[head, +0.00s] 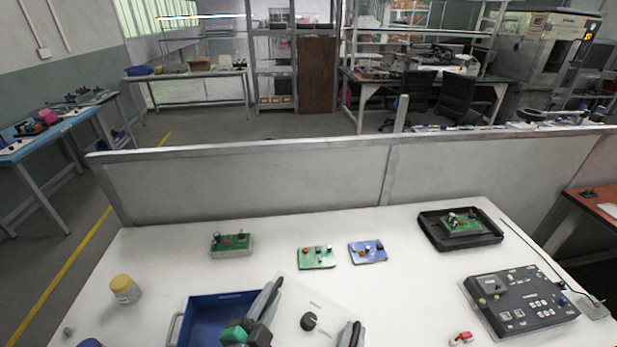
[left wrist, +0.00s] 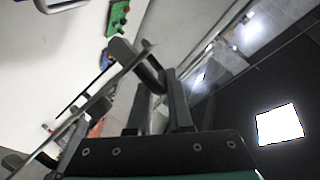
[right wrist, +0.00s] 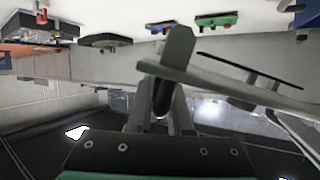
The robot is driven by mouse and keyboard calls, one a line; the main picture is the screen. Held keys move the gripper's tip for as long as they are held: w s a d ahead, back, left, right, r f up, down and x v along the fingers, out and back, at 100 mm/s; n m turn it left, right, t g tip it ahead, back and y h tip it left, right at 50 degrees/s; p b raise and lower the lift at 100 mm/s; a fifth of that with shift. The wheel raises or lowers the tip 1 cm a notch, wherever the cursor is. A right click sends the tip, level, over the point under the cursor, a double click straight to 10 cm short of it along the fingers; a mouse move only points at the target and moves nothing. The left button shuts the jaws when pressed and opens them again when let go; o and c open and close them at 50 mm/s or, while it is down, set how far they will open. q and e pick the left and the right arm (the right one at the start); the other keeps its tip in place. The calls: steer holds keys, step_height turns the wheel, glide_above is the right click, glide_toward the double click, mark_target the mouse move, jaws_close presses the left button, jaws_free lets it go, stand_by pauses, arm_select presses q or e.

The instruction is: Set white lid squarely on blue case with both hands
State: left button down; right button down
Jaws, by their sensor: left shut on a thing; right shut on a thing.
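The blue case (head: 205,312) stands open at the front left of the table in the head view, its lower part cut off by the frame. The white lid (head: 328,312), with a dark round knob, is to its right and appears tilted. My left gripper (head: 268,296) is shut on the lid's left edge, beside the case's right side. My right gripper (head: 352,332) is shut on the lid's right edge. The lid also shows nearly edge-on in the left wrist view (left wrist: 112,84) and the right wrist view (right wrist: 215,88).
Green boards (head: 230,244) and a blue board (head: 367,252) lie behind the lid. A black tray (head: 432,232) with a board is at the back right, and a dark control box (head: 520,303) at the right. A yellow-capped jar (head: 125,290) stands left of the case.

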arm_select(q)
steer(key=shift+w+a+r, duration=0.1)
steer(key=shift+a+r, duration=0.05)
steer(key=shift+r, duration=0.1)
arm_select(e)
steer(key=shift+d+f, duration=0.1)
steer(key=shift+d, duration=0.15)
